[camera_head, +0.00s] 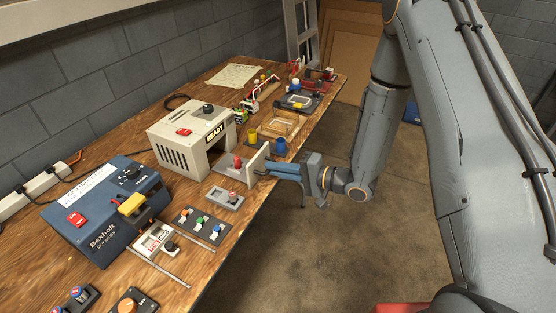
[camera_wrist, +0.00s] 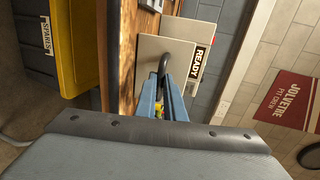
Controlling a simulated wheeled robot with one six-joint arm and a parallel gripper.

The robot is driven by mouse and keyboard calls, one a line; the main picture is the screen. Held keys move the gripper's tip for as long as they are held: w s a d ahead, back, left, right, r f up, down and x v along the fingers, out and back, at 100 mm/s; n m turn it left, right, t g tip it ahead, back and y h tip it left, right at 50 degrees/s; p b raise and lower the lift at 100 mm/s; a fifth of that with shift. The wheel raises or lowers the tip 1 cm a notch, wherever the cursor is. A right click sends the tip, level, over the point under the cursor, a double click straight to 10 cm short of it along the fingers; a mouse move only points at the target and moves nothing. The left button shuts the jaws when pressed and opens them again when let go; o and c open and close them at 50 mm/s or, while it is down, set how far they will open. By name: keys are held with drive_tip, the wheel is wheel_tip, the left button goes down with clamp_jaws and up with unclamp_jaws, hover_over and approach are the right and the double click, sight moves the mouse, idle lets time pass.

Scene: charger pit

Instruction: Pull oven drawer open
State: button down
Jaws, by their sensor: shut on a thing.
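The oven (camera_head: 190,125) is a beige box with a READY sign, a red switch and side vents, standing on the wooden bench. Its drawer (camera_head: 229,160) is out of the oven's front, with a red object (camera_head: 238,161) on the tray. The upright drawer front (camera_head: 257,158) faces my arm; in the wrist view the drawer front (camera_wrist: 150,50) fills the area beyond my fingers. My gripper (camera_head: 266,170) has blue fingers and is shut on the dark curved handle (camera_wrist: 164,62). The fingertips at the handle are partly hidden in the head view.
A blue Bexholt device (camera_head: 105,210) stands front left on the bench. A small grey switch box (camera_head: 224,198) and a panel of coloured switches (camera_head: 202,225) sit left of the drawer. Yellow and blue cups (camera_head: 280,147) stand close to its right.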

drive_tip(key=c, duration=1.8)
unclamp_jaws()
drive_tip(key=shift+c, duration=0.2)
drive_tip(key=b+v, duration=0.1)
drive_tip(key=v, duration=0.6)
drive_tip(key=shift+s+d, duration=0.15)
drive_tip(key=shift+d, duration=0.2)
